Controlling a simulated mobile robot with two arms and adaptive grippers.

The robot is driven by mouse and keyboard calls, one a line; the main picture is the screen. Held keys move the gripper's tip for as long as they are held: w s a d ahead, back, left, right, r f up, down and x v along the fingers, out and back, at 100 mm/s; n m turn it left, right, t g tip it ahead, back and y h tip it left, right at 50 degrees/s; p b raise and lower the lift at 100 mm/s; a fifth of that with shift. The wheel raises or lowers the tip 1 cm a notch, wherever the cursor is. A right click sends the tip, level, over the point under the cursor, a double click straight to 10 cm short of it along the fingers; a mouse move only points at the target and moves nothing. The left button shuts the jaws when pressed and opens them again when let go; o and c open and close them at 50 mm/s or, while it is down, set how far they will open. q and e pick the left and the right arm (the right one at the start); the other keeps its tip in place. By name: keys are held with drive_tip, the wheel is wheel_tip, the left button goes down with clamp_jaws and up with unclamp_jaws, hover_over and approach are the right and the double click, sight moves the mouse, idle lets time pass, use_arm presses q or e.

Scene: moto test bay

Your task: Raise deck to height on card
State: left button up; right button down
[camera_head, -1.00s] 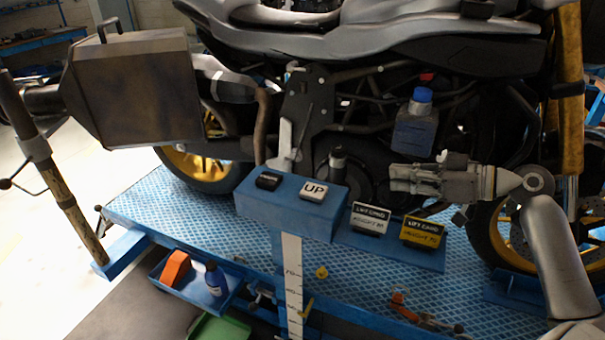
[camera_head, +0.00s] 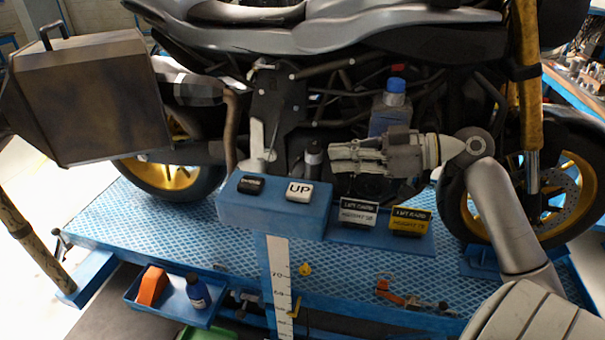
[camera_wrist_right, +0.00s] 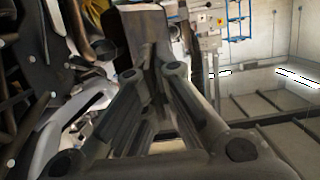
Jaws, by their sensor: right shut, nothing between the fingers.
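The blue lift deck (camera_head: 135,222) with a tread pattern carries the motorcycle. A blue control box (camera_head: 275,208) at its front edge has a white button marked UP (camera_head: 299,191) and a black button (camera_head: 251,184), whose label I cannot read. A white height scale (camera_head: 280,275) and a small yellow pointer (camera_head: 294,308) are below. A black-and-white lift card (camera_head: 357,212) and a yellow-and-black lift card (camera_head: 410,220) stand right of the box; their heights are too blurred to read. My right gripper (camera_head: 333,158) is shut and empty, above and right of the UP button. My left gripper is out of view.
The motorcycle's pannier (camera_head: 95,95) juts out at upper left. A blue bottle (camera_head: 390,110) stands behind my right gripper. A blue tray (camera_head: 168,305) holds an orange object (camera_head: 152,285) and a small bottle (camera_head: 198,291).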

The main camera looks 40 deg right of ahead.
drive_tip(key=p, duration=0.3)
hover_over(303, 190)
drive_tip(key=shift+w+f, duration=0.1)
drive_tip(key=shift+f, duration=0.7)
wheel_tip(303, 190, down, 4)
drive_tip(key=shift+r+p, duration=0.2)
drive_tip(key=shift+p, duration=0.3)
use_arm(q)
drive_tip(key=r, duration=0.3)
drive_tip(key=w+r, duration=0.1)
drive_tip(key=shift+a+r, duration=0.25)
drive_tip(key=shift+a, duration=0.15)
use_arm(e)
drive_tip(key=shift+f, duration=0.35)
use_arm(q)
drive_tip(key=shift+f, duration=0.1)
use_arm(e)
drive_tip(key=shift+f, duration=0.1)
